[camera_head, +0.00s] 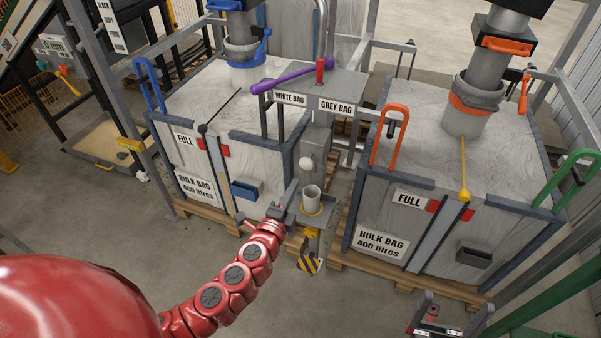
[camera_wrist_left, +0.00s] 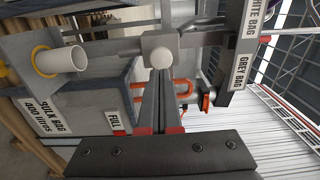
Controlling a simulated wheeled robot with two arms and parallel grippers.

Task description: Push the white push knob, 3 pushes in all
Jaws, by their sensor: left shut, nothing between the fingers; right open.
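The white push knob (camera_head: 305,163) is a small round ball on the front of a grey box on the post between the two bulk bags. It also shows in the left wrist view (camera_wrist_left: 161,60), straight ahead of the fingertips. My left gripper (camera_head: 294,184) is shut and empty, its fingers pointing up at the knob from just below and left in the head view. In the left wrist view its closed fingers (camera_wrist_left: 163,82) end close to the knob; I cannot tell the exact gap. My right gripper (camera_head: 453,314) is open and empty at the bottom right of the head view.
A purple lever (camera_head: 293,75) and a red handle (camera_head: 320,70) are above. Bulk bag boxes (camera_head: 383,236) flank the post.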

